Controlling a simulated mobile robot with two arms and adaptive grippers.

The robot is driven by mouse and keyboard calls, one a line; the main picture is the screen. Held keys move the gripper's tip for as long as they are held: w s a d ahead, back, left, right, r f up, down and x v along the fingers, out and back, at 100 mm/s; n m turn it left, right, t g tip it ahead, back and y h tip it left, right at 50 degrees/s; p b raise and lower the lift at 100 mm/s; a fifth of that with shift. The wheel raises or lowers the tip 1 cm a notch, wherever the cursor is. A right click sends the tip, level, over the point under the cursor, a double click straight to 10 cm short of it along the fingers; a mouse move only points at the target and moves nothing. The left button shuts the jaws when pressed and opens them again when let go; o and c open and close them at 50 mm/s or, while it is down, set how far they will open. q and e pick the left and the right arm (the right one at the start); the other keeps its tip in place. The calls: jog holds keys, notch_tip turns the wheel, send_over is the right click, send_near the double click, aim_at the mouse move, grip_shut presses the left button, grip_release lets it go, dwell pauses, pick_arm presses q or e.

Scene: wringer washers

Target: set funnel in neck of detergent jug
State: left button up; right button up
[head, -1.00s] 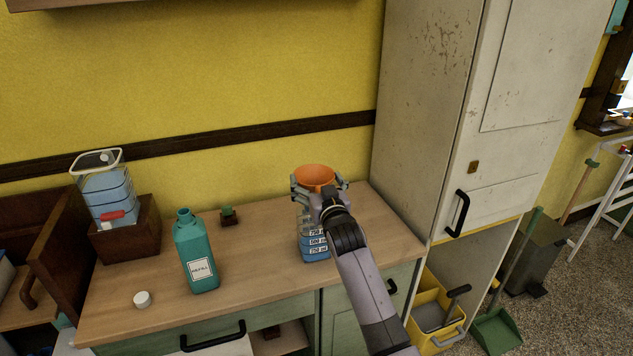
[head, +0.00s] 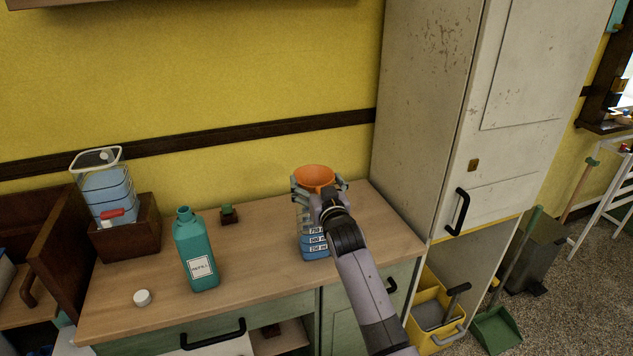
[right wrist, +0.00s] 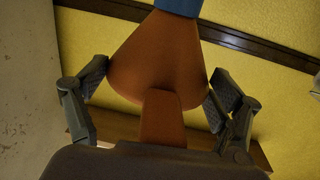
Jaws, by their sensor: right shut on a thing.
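An orange funnel (head: 315,176) is held wide end up in my right gripper (head: 318,187), above the right part of the counter. In the right wrist view the two fingers (right wrist: 158,95) close on the sides of the funnel's cone (right wrist: 155,60). Its narrow end meets something blue at the top edge. A clear graduated container with blue liquid (head: 314,245) stands directly below the funnel in the head view; whether the spout is inside it is hidden. A teal jug labelled REFILL (head: 196,250) stands upright and uncapped to the left. My left gripper is not in view.
A white cap (head: 142,298) lies left of the teal jug. A clear tank with a red tap (head: 103,190) sits on a brown wooden box (head: 125,238). A tall cabinet (head: 425,110) bounds the counter (head: 255,265) on the right.

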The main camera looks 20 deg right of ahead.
jog(key=shift+f, duration=0.25)
dwell(0.7)
jog(key=o, duration=0.9)
jog(key=shift+r, duration=0.1)
jog(key=shift+s, duration=0.15)
jog(key=shift+s+r+p, duration=0.1)
jog(key=shift+s+p, duration=0.95)
jog(key=shift+p, duration=0.05)
jog(key=shift+s+a+p, duration=0.15)
jog(key=shift+s+p, duration=1.3)
jog(key=shift+s, duration=0.9)
